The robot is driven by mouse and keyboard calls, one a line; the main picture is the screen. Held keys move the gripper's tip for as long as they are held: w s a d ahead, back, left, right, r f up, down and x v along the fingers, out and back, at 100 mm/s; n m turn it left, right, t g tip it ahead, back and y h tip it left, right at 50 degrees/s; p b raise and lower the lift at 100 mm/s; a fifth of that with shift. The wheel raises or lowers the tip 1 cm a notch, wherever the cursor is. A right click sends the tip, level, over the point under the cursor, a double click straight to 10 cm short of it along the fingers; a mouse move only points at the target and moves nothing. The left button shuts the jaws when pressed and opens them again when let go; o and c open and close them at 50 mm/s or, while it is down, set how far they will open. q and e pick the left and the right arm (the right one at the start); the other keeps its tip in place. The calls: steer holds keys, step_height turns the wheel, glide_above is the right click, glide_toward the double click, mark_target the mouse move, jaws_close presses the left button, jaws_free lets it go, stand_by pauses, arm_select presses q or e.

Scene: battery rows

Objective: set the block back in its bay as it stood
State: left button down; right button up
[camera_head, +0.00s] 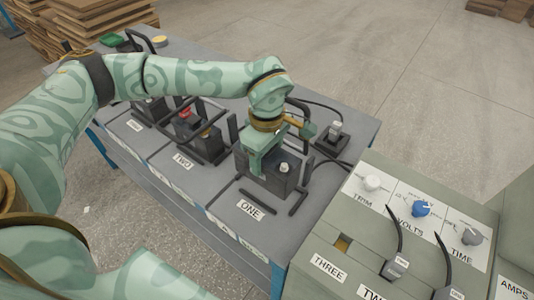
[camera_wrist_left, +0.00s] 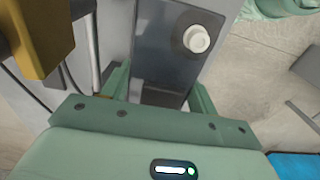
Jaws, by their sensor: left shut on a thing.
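The dark grey block (camera_head: 268,181) has a white knob (camera_head: 284,168) on top. It is at the bay marked ONE (camera_head: 250,207), on the bench's right part, among black rails (camera_head: 298,203). My left gripper (camera_head: 266,152) is shut on the block from above. In the left wrist view the dark block (camera_wrist_left: 160,62) and its white knob (camera_wrist_left: 197,38) show between the two green fingers of my left gripper (camera_wrist_left: 160,92). The block's underside is hidden, so I cannot tell whether it touches the bay floor. My right gripper is not in view.
Bay TWO (camera_head: 182,161) holds another dark block with a red part (camera_head: 184,113), under my left arm. A small dark connector (camera_head: 333,138) with a cable is behind the block. A grey console (camera_head: 345,250) with knobs and cables stands at the lower right.

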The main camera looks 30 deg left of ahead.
arm_select(q)
steer(key=shift+w+r, duration=0.15)
steer(key=shift+w, duration=0.2)
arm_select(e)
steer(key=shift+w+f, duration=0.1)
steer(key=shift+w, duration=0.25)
arm_select(q)
steer(key=shift+f+b, duration=0.7)
steer(key=shift+f, duration=0.1)
steer(key=shift+f+b, duration=1.35)
steer(key=shift+f, duration=0.25)
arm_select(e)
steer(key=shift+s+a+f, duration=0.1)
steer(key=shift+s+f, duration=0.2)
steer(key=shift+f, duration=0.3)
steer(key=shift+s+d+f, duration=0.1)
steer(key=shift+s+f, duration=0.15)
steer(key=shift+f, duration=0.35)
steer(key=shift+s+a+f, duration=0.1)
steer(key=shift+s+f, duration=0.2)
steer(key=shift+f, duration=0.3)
arm_select(q)
steer(key=shift+s+f, duration=0.25)
steer(key=shift+f, duration=0.9)
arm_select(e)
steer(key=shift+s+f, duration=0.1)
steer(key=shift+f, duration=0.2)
arm_select(q)
steer(key=shift+c, duration=1.8)
jaws_free()
